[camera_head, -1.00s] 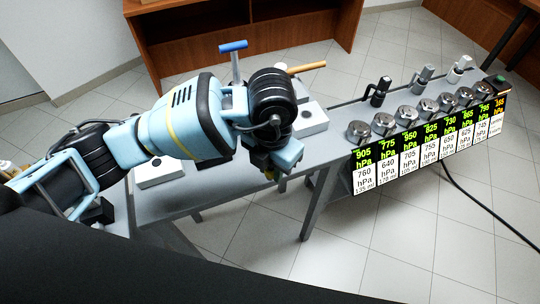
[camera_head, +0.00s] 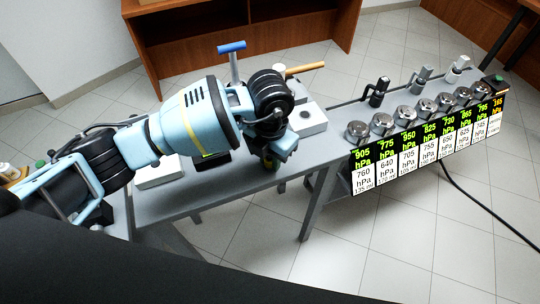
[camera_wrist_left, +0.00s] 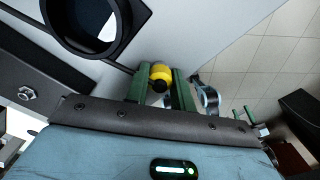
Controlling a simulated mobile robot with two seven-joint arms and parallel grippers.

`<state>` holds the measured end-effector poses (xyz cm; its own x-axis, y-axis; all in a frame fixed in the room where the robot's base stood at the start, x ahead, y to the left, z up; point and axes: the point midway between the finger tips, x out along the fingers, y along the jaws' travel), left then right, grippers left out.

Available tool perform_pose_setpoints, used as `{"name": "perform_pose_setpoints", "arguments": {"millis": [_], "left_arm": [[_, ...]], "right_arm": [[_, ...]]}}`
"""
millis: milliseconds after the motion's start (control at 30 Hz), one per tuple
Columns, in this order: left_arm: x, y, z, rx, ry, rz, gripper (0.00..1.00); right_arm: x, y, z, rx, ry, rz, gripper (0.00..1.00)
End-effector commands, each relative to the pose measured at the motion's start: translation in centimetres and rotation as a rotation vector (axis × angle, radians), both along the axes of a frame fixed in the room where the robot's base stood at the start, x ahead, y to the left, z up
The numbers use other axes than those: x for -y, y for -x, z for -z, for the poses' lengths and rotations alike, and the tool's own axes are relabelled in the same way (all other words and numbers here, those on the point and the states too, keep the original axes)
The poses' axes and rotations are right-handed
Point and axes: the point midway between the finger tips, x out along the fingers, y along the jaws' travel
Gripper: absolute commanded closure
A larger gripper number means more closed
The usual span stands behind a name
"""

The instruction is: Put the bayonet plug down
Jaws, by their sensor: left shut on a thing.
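The bayonet plug (camera_wrist_left: 160,76) is a small yellow piece with a dark end. In the left wrist view it sits between the two green fingers of my left gripper (camera_wrist_left: 162,90), which is shut on it. I cannot tell whether the plug touches the bench.
A white box with a round knob (camera_head: 308,121) stands just right of my gripper. A blue-handled tool (camera_head: 232,50) rises behind my arm. A row of metal knobs (camera_head: 382,123) with pressure displays (camera_head: 363,165) lines the bench at right. A large black ring (camera_wrist_left: 125,30) shows in the wrist view.

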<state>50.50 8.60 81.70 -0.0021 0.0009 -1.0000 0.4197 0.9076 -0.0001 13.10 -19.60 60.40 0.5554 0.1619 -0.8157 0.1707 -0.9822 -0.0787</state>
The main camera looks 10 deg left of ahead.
Motion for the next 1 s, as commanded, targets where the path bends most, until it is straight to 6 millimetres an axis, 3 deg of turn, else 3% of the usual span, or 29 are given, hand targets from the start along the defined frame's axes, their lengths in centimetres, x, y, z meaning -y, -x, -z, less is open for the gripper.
{"name": "perform_pose_setpoints", "arguments": {"millis": [300,333,467,800,1000], "left_arm": [[0.0,0.0,0.4,0.001,0.000,0.000,1.00],[0.0,0.0,0.3,0.001,0.000,0.000,0.72],[0.0,0.0,0.3,0.001,0.000,0.000,0.55],[0.0,0.0,0.0,0.002,0.001,-0.001,0.54],[0.0,-0.1,-2.4,0.006,0.002,-0.001,0.54]], "right_arm": [[0.0,0.2,0.2,-0.004,0.001,0.000,0.64],[0.0,0.1,0.2,-0.003,0.001,0.000,0.64],[0.0,0.2,0.2,-0.005,0.001,0.000,0.64],[0.0,0.2,0.2,-0.005,0.001,0.000,0.64],[0.0,0.1,0.0,-0.002,0.000,0.000,0.64]]}}
